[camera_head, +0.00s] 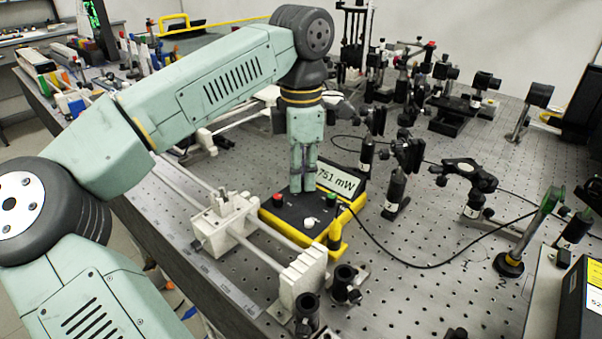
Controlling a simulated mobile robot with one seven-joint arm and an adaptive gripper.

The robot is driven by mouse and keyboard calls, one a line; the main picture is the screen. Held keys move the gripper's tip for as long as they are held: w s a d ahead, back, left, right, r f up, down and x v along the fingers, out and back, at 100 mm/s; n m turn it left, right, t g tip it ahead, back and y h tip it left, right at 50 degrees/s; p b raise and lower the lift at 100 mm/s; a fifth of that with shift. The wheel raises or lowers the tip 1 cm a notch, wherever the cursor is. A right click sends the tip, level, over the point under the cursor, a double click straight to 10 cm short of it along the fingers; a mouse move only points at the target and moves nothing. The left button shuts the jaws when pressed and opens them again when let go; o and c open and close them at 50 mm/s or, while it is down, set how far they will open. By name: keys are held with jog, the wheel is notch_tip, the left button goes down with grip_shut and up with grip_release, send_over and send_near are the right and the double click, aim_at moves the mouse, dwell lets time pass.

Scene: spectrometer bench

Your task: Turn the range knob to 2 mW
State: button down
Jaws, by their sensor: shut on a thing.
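The power meter (290,214) is a black and yellow box on the optical bench. Its tilted display (340,181) reads "751 mW", with its left edge partly behind my gripper. My gripper (303,189) points straight down at the top panel, its fingers close together on the range knob. The fingers hide the knob almost wholly, so its pointer and range marks cannot be read. A red button (277,203) sits left of the fingers, a small white round part (309,222) in front, and a green part (331,199) to the right.
Rails with white carriers (225,218) run close along the meter's left and front. Black posts and optic mounts (398,180) stand to the right and behind. A black cable (420,266) curves over the bench.

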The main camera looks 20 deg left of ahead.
dwell(0.3)
jog(key=c, duration=1.5)
grip_release()
jog(key=shift+c, duration=0.2)
jog(key=shift+r, duration=0.1)
notch_tip(320, 180, up, 7)
jog(key=shift+r, duration=0.2)
